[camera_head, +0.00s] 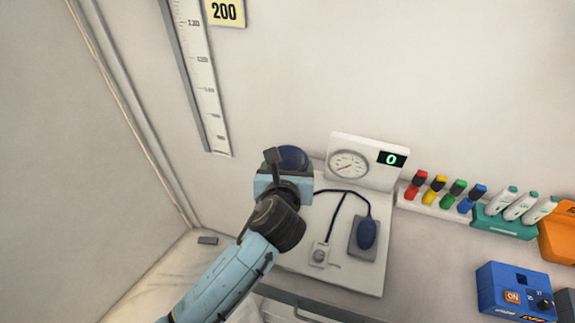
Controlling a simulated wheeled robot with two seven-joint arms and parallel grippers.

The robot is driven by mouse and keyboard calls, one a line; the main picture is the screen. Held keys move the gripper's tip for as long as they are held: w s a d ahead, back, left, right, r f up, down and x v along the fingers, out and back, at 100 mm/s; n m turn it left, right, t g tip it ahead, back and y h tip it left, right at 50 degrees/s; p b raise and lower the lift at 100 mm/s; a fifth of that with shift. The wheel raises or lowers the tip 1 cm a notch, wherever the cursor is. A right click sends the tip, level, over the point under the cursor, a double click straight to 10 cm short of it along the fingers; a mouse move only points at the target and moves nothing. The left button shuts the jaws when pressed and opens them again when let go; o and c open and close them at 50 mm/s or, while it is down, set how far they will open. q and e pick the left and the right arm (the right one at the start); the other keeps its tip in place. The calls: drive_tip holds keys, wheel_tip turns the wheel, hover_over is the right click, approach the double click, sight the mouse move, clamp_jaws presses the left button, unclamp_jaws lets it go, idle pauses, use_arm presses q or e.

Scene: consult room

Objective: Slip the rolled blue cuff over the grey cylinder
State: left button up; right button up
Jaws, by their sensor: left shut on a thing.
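My left gripper (274,160) comes in from the lower left, over the left part of the white board (365,273). It is shut on the rolled blue cuff (293,157), a dark blue rounded shape showing at the far side of the gripper. My own gripper and wrist hide the cuff's lower part. I cannot make out the grey cylinder; the area behind and under my gripper is covered. So I cannot tell whether the cuff is around, above or beside it. My right gripper is out of the picture.
A gauge panel (372,150) with a dial and a "0" display stands at the board's back. A dark blue bulb (367,236) rests on a grey pad, with tubing. Coloured markers (435,190), a teal holder (505,224) and a blue box (512,295) are at right.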

use_arm(q)
drive_tip(key=shift+f, duration=0.1)
idle(0.3)
drive_tip(key=shift+f, duration=0.3)
drive_tip(key=shift+f+b, duration=1.4)
drive_tip(key=shift+f, duration=1)
drive_tip(key=shift+f+b, duration=1.7)
drive_tip(key=shift+f, duration=1.45)
drive_tip(key=o, duration=1.1)
drive_tip(key=p+v, duration=0.1)
drive_tip(key=v, duration=1.2)
drive_tip(key=shift+s, duration=0.25)
